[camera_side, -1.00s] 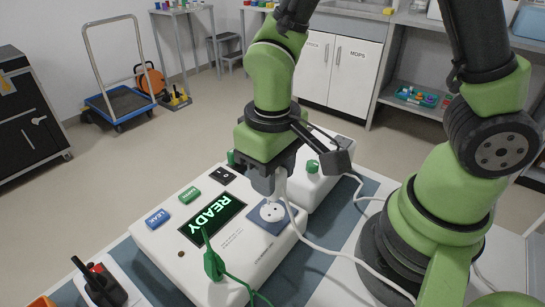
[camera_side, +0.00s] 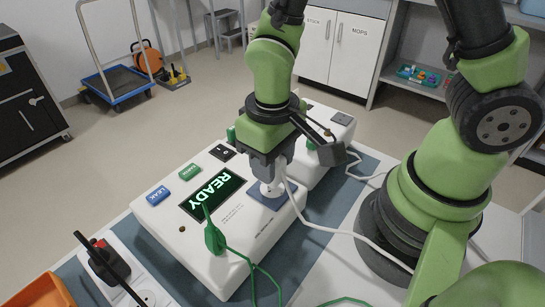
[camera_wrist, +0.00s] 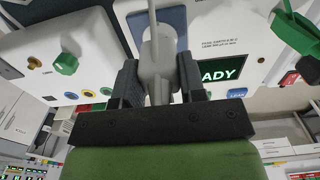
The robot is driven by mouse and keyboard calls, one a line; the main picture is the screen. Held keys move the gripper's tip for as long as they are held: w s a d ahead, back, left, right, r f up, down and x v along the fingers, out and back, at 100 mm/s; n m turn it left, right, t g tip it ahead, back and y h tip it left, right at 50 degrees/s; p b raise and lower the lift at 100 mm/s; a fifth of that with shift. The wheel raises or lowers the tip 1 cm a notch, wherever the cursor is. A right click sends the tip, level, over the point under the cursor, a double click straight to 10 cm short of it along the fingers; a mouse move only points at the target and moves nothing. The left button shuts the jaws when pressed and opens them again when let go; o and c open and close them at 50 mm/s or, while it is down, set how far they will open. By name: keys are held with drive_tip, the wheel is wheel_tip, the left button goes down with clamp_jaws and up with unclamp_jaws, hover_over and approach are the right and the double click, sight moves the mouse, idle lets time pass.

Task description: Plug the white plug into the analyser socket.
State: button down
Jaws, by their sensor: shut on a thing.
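The white plug (camera_side: 270,189) is gripped in my gripper (camera_side: 268,176), with its white cable running off to the right. The plug stands roughly upright over the socket's blue plate (camera_side: 262,199) on the white analyser (camera_side: 255,232), beside the READY screen. It hides the socket face; I cannot tell how far in it sits. In the wrist view the plug (camera_wrist: 158,68) is between the two dark fingers of my gripper (camera_wrist: 159,80), and the blue plate (camera_wrist: 178,22) shows behind it.
A green plug (camera_side: 213,238) with a green cable stands on the analyser's near side. A second white unit with a green knob stands behind. A red-and-black switch (camera_side: 104,257) is at the lower left.

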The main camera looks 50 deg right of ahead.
drive_tip(key=shift+f, duration=1.15)
idle(0.4)
drive_tip(key=c, duration=0.6)
unclamp_jaws()
wheel_tip(320, 180, up, 10)
drive_tip(key=shift+r, duration=0.1)
drive_tip(key=s+d+r+m+t, duration=0.1)
drive_tip(key=s+d+r+t, duration=0.1)
drive_tip(key=r, duration=0.2)
drive_tip(key=s+d+r+m+t+y, duration=0.1)
drive_tip(key=s+d+r+t, duration=0.1)
drive_tip(key=s+r, duration=0.1)
drive_tip(key=s+d+r+m+t+y, duration=0.1)
drive_tip(key=s+d+r+m+t, duration=0.1)
drive_tip(key=r, duration=0.3)
drive_tip(key=shift+s+d+r+t, duration=0.15)
drive_tip(key=shift+s+t, duration=0.3)
drive_tip(key=shift+t, duration=0.15)
